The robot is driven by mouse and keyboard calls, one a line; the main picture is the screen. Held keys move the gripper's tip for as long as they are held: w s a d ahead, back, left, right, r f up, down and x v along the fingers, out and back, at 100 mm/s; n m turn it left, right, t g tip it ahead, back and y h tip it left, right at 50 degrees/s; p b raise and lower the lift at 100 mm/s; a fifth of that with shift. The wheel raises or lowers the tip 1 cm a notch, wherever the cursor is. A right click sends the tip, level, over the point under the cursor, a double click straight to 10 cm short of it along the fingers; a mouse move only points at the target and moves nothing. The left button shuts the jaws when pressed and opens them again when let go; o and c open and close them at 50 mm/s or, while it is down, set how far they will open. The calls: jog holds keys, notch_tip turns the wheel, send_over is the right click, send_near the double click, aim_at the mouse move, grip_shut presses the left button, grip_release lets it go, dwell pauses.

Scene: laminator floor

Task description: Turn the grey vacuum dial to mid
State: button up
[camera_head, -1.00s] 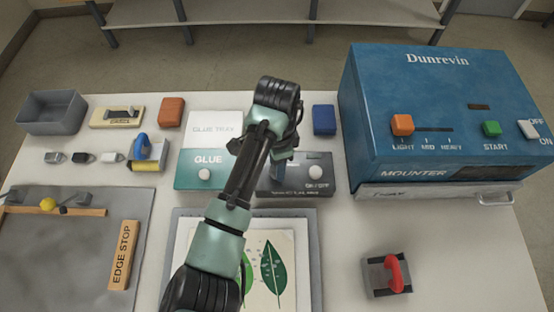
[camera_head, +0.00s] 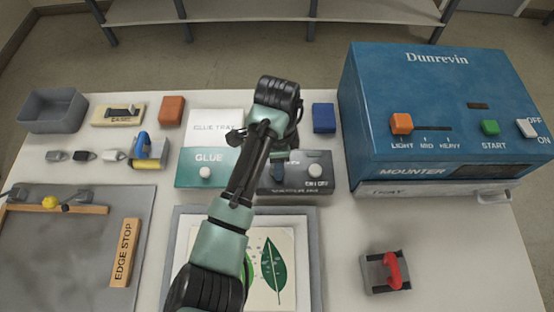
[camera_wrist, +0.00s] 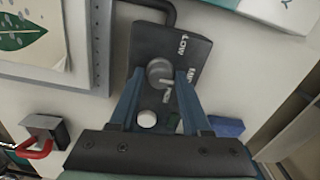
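The dark vacuum box (camera_head: 318,160) stands in the middle of the table and is partly hidden behind my arm in the head view. In the wrist view, the grey vacuum dial (camera_wrist: 158,71) is on the box's top face, with a pale pointer mark toward the lower right. A "LOW" label is readable above it; the other labels are partly covered by my fingers. My gripper (camera_wrist: 159,74) is open, with one blue finger on each side of the dial. I cannot tell whether either finger touches it. The dial is hidden in the head view.
A white knob (camera_wrist: 147,119) is on the same box near the dial. The green glue box (camera_head: 205,174) is just left and the blue mounter (camera_head: 430,110) is to the right. A leaf print (camera_head: 270,265) lies in front.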

jog(key=o, duration=0.3)
notch_tip(320, 180, up, 13)
jog(key=p, duration=0.2)
dwell(0.3)
dwell(0.5)
